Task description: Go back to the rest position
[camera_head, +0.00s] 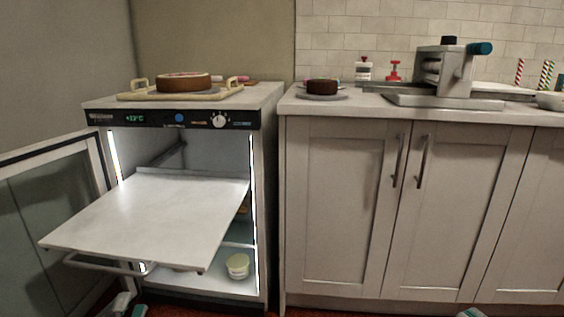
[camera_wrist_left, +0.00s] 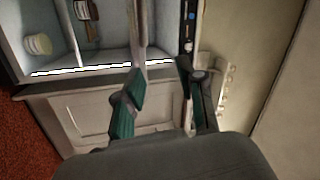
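The fridge front and a cabinet door lie beyond the fingers there. Of my right gripper (camera_head: 470,312) only a small grey and teal tip shows at the bottom right of the head view. Its opening cannot be made out.
The fridge (camera_head: 262,190) stands with its glass door (camera_head: 50,210) open left and a white shelf (camera_head: 150,215) pulled out. A tub (camera_head: 238,266) stands inside. A tray (camera_head: 130,96) with a cake (camera_head: 183,82) is on top. Closed cabinets (camera_head: 345,210) stand right.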

